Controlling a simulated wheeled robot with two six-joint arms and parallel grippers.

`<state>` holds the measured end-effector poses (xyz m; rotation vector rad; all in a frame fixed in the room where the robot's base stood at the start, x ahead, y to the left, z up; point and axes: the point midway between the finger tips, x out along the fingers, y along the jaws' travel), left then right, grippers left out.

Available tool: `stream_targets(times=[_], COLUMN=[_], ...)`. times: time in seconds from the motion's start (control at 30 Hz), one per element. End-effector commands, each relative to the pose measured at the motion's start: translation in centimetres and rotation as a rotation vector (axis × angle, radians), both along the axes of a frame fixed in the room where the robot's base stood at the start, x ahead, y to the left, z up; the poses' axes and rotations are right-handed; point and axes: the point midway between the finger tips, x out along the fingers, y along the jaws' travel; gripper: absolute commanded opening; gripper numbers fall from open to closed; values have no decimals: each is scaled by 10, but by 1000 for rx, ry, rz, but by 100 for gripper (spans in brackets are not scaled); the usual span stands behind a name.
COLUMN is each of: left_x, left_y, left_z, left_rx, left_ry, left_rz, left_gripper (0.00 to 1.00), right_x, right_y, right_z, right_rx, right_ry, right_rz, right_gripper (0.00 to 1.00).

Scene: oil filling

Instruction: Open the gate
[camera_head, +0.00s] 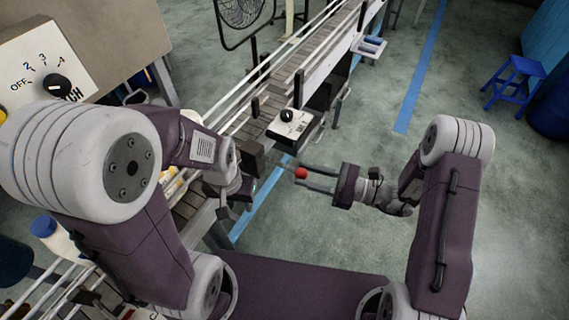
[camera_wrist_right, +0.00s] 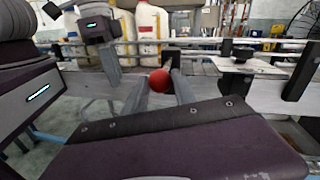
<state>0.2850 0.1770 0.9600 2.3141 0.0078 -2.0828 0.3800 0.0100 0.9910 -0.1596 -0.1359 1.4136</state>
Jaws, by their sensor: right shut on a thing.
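A round red knob (camera_head: 300,173) stands at the near side of the conveyor. It also shows in the right wrist view (camera_wrist_right: 159,80), between the fingers. My right gripper (camera_head: 303,178) reaches left to it and is shut on it. The gate itself cannot be clearly picked out. My left gripper (camera_head: 235,192) is over the conveyor's near edge, left of the knob. Its fingers are dark and partly hidden by my arm, so its opening cannot be made out.
The conveyor (camera_head: 280,92) runs away to the upper right, with rails. White jugs (camera_wrist_right: 152,35) stand behind the rails. A blue stool (camera_head: 514,82) is far right.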

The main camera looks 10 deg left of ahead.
Motion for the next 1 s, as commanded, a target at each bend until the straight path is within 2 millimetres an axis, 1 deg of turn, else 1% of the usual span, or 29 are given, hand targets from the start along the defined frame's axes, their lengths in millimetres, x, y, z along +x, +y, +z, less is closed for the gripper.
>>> stream_targets(times=[0.03, 0.1, 0.2, 0.53, 0.57, 0.6, 0.63, 0.9, 1.0], left_x=[0, 0, 0, 0, 0, 0, 0, 0, 0], left_y=[0, 0, 0, 0, 0, 0, 0, 0, 0], left_z=[0, 1, 1, 1, 1, 1, 1, 0, -1], left_rx=[0, 0, 0, 0, 0, 0, 0, 0, 0], left_ry=[0, 0, 0, 0, 0, 0, 0, 0, 0], left_rz=[0, 0, 0, 0, 0, 0, 0, 0, 0], left_gripper=[36, 36, 36, 36, 36, 36, 36, 36, 36], right_x=[-1, -6, -10, -11, -11, -11, -11, -11, -11], right_y=[-10, -20, -27, -28, -28, -28, -28, -28, -35], right_z=[1, 1, 1, 1, 1, 1, 1, 1, 0], right_rx=[1, 2, 3, 3, 4, 4, 3, 3, 2], right_ry=[-1, 0, -2, -2, -3, -3, -2, -2, -2], right_rz=[-8, -6, -2, 1, 1, 1, 1, 1, -4], right_gripper=[0, 0, 0, 0, 41, 52, 53, 53, 53])
